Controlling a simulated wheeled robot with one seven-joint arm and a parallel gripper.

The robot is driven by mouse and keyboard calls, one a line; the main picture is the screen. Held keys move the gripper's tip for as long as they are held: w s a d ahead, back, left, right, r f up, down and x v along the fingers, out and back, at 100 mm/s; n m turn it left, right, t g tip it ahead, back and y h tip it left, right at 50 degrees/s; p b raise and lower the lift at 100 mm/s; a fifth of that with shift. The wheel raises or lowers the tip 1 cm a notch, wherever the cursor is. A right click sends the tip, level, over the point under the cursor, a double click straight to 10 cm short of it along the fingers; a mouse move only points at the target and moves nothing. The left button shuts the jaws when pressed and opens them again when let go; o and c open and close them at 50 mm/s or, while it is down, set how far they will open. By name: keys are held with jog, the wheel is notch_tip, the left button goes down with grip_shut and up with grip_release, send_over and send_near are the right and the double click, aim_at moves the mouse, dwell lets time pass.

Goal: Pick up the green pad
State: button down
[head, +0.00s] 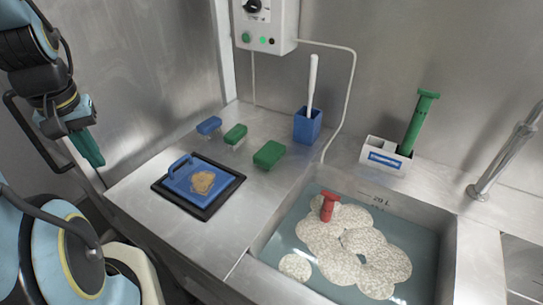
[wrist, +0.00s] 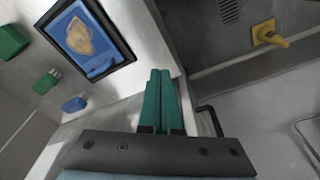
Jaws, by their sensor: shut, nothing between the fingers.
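A green pad (head: 269,154), a thick rounded block, lies on the steel counter between the black-framed tray and the blue cup. It shows at the left edge of the wrist view (wrist: 11,42), partly cut off. A smaller green brush-like piece with a pale underside (head: 235,134) lies just left of it, also in the wrist view (wrist: 46,82). My gripper (head: 93,161) has green fingers and hangs at the counter's left side, well apart from the pad. In the wrist view the fingers (wrist: 162,75) lie together, shut and empty.
A blue brush-like piece (head: 208,125) lies further left. A black-framed tray (head: 207,212) holds a blue handled plate with a brown patch. A blue cup (head: 307,125) holds a white stick. A foamy water-filled sink (head: 290,228) lies right, below a white caddy (head: 373,150). Walls stand behind.

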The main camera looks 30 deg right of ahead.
aim_at(271, 150)
jog(key=c, duration=1.6)
grip_release()
